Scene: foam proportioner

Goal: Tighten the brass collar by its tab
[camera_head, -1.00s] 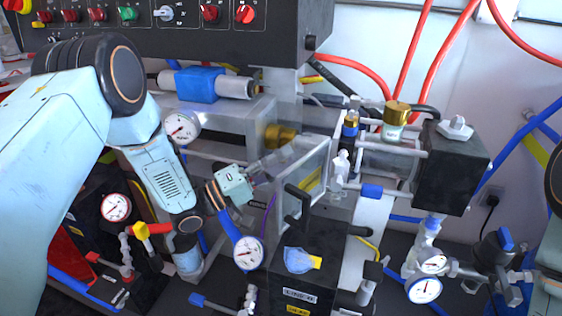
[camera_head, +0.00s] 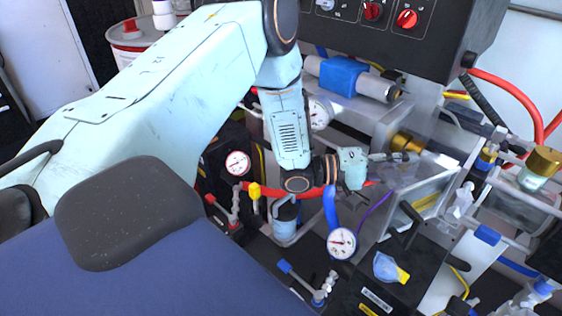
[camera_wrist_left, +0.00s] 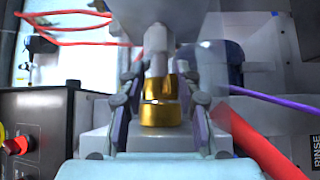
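I cannot clearly make out the tab. My right gripper is out of view.
A second brass cap (camera_head: 542,163) is at the far right. A clear panel box (camera_head: 425,195) and a black block (camera_head: 385,290) stand below the gripper. A gauge (camera_head: 341,243) hangs nearby. A black control panel (camera_head: 430,35) overhangs the rig.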

